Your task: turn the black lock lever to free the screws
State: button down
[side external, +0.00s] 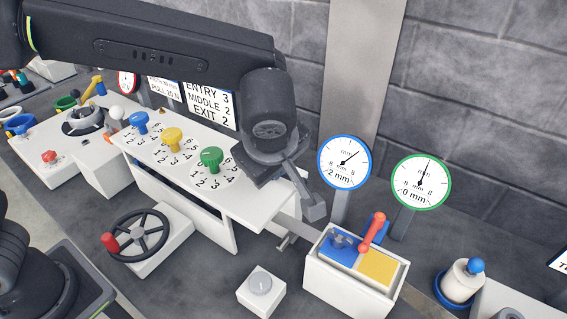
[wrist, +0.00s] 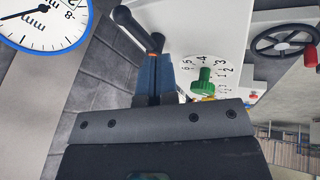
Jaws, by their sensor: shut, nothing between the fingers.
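The black lock lever (wrist: 133,24) shows in the wrist view as a short dark bar with rounded ends, at the edge of the white rack top. In the side view I cannot clearly tell it from my gripper's dark parts. My gripper (wrist: 152,72) is shut and empty, its fingertips close to the lever's near end; I cannot tell whether they touch. In the side view my gripper (side external: 305,192) is over the right end of the white rack (side external: 262,208). The blue (side external: 139,121), yellow (side external: 172,138) and green (side external: 211,158) screw knobs stand upright on numbered dials.
Two gauges, blue-rimmed (side external: 344,162) and green-rimmed (side external: 421,182), stand behind at right. A white box with a red-handled lever (side external: 372,233) stands right of the rack. A black handwheel (side external: 139,236) and a grey-button box (side external: 261,287) are in front.

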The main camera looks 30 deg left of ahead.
jog(key=v, duration=1)
jog(key=shift+s+r, duration=0.25)
jog(key=shift+s, duration=0.15)
jog(key=s+a+f+m+h, duration=0.1)
jog(key=s+a+f+m, duration=0.1)
jog(key=a+m, duration=0.3)
jog(key=s+a+f+m+h, duration=0.1)
jog(key=s+a+m, duration=0.4)
jog(key=a, duration=0.5)
jog(key=s+a+f+m+t+h, duration=0.1)
jog(key=s+a+f+m, duration=0.2)
jog(key=a, duration=0.5)
jog(key=shift+s+m, duration=0.55)
jog(key=shift+m, duration=0.55)
jog(key=c, duration=1.8)
grip_release()
jog(key=shift+r, duration=0.1)
